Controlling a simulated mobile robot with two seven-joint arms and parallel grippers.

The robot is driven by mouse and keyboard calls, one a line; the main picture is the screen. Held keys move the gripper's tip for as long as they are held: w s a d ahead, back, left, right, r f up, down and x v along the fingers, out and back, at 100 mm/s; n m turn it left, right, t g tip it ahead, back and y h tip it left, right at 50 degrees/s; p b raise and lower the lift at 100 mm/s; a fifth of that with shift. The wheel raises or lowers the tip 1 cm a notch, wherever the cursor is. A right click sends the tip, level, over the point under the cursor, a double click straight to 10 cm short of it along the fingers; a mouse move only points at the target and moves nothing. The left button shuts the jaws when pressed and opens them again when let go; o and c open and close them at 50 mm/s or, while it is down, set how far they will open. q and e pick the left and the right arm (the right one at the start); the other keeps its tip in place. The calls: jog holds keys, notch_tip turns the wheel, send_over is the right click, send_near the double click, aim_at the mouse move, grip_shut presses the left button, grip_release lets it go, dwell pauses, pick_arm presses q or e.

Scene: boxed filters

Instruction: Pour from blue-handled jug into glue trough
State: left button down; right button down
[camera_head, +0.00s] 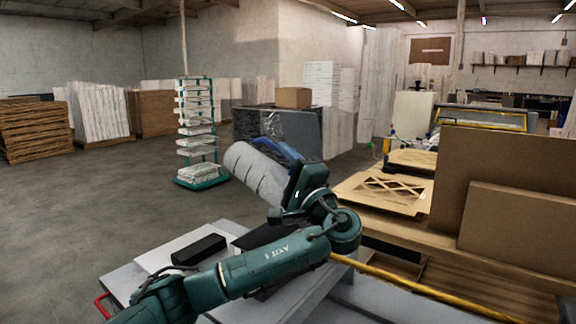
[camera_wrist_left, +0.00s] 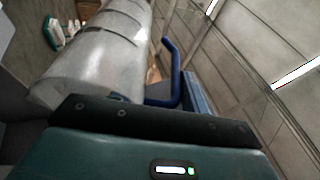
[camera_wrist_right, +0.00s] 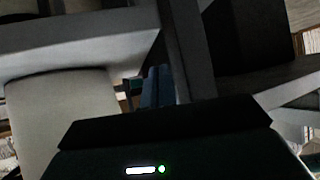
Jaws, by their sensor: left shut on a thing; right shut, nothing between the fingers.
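The jug (camera_head: 257,172) is a pale grey cylinder with a blue handle (camera_head: 279,148). It is held in the air, tilted well over onto its side, left of centre in the head view. My left gripper (camera_head: 294,168) is shut on it at the handle side. The jug (camera_wrist_left: 95,62) and its curved blue handle (camera_wrist_left: 172,75) fill much of the left wrist view. Its contents cannot be seen. My right gripper (camera_wrist_right: 157,86) shows only in the right wrist view, shut and empty, close to grey structures. I cannot make out the glue trough in any view.
A wooden workbench (camera_head: 405,220) on the right carries a latticed panel (camera_head: 382,190) and upright brown boards (camera_head: 508,170). A yellow rail (camera_head: 420,290) runs along its front. A green rack (camera_head: 197,130) stands behind on open floor.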

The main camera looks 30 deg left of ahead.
pick_arm(q)
jog(key=shift+a, duration=0.2)
jog(key=shift+a+g, duration=0.1)
jog(key=shift+g, duration=0.2)
jog(key=shift+a+n+g+h+p, duration=0.3)
jog(key=shift+a+n+h+p, duration=0.15)
jog(key=shift+a+h, duration=0.3)
pick_arm(e)
jog(key=shift+d+r, duration=0.1)
jog(key=shift+d, duration=0.05)
pick_arm(q)
jog(key=shift+w+a+f+h, duration=0.1)
jog(key=shift+a+h, duration=0.15)
jog(key=shift+h, duration=0.1)
pick_arm(e)
jog(key=shift+d, duration=0.15)
pick_arm(q)
jog(key=shift+g, duration=0.3)
jog(key=shift+n, duration=0.25)
